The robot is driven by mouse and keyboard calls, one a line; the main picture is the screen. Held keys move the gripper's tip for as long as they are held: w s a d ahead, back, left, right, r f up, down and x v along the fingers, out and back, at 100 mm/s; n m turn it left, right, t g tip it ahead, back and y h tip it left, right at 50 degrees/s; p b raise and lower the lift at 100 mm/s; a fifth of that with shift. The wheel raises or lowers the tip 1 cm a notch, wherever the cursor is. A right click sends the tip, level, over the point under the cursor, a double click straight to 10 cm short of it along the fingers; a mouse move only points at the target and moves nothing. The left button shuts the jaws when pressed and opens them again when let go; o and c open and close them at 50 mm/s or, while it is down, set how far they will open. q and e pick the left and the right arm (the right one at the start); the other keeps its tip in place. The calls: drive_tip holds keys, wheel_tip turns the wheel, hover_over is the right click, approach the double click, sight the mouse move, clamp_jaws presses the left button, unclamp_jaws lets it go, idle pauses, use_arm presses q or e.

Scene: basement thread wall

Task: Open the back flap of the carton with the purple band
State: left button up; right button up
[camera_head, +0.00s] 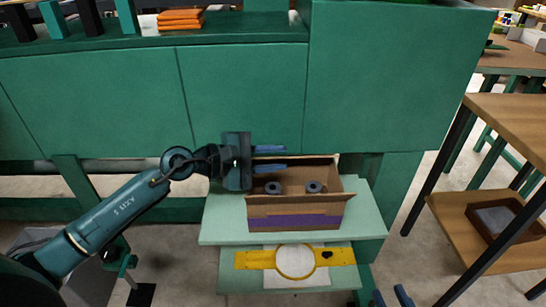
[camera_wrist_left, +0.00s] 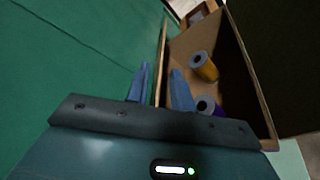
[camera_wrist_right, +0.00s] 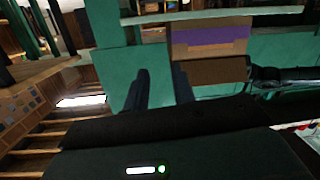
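The carton (camera_head: 273,210) with the purple band (camera_head: 296,222) stands on a pale green shelf, its top open. Two grey-ended spools lie inside; the left wrist view shows one with orange thread (camera_wrist_left: 208,70) and one with some purple. The back panel (camera_head: 300,165) of the carton stands upright near the green cabinet. My left gripper (camera_head: 270,157) is open at the carton's back left. In the left wrist view its fingers are on either side of the back panel's edge; contact cannot be told. My right gripper (camera_head: 391,297) is open and empty, low in front right of the carton.
A green cabinet (camera_head: 240,90) rises close behind the carton. A yellow ring-shaped frame (camera_head: 253,259) lies on the lower shelf in front. A wooden rack (camera_head: 505,125) with a dark tray (camera_head: 505,220) stands at the right. Floor shows between rack and shelf.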

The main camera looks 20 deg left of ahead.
use_arm(q)
clamp_jaws()
use_arm(e)
drive_tip(key=shift+r, duration=0.1)
use_arm(q)
drive_tip(key=shift+w+r+n+p, duration=0.15)
drive_tip(key=shift+r+n+p, duration=0.15)
drive_tip(key=shift+p, duration=0.1)
drive_tip(key=shift+w+a+r+n+g+p, duration=0.15)
drive_tip(key=shift+w+r+n+g+p, duration=0.1)
drive_tip(key=shift+r+n+g+p, duration=0.15)
drive_tip(key=shift+w+a+r+n+g+p, duration=0.1)
drive_tip(key=shift+w+r+n+g+p, duration=0.2)
drive_tip(key=shift+n, duration=0.2)
drive_tip(key=shift+w+a+r+n+g+p, duration=0.15)
drive_tip(key=shift+w+n+g+p, duration=0.15)
drive_tip(key=shift+w+n+p, duration=0.15)
drive_tip(key=shift+w+a+r+n+g, duration=0.2)
drive_tip(key=shift+w+n+g, duration=0.4)
drive_tip(key=shift+n, duration=0.25)
use_arm(e)
drive_tip(key=shift+s+d+m+g+h, duration=0.25)
drive_tip(key=shift+s+m+g+h, duration=0.25)
drive_tip(key=shift+g, duration=0.7)
